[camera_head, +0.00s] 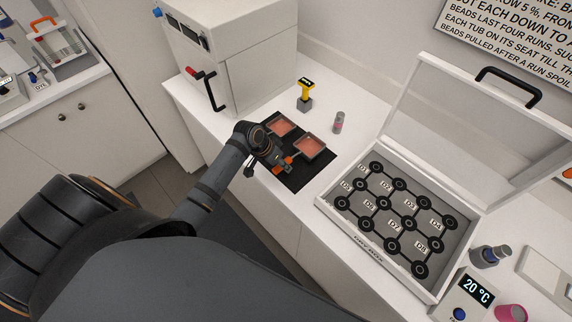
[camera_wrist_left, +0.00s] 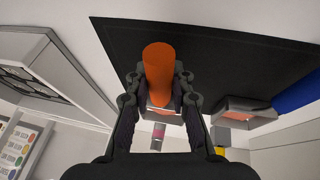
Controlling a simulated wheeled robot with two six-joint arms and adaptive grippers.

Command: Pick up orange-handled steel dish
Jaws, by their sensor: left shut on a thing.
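The orange-handled steel dish (camera_head: 310,147) is a square, shallow pan with a reddish inside, at the right of the black mat (camera_head: 318,172). My left gripper (camera_head: 283,165) is at its orange handle, on the near side. In the left wrist view the orange handle (camera_wrist_left: 160,68) stands between the two fingers of my left gripper (camera_wrist_left: 160,85), which is shut on it. There the dish's pan is mostly hidden behind the fingers. I cannot tell whether the dish is clear of the mat. My right gripper is not in view.
A second dish (camera_head: 279,124) lies close by on the mat; its blue handle (camera_wrist_left: 298,96) shows in the wrist view. A yellow-topped device (camera_head: 305,92) and a small bottle (camera_head: 338,122) stand behind. An open case (camera_head: 335,208) is at right, a white oven (camera_head: 250,62) at back left.

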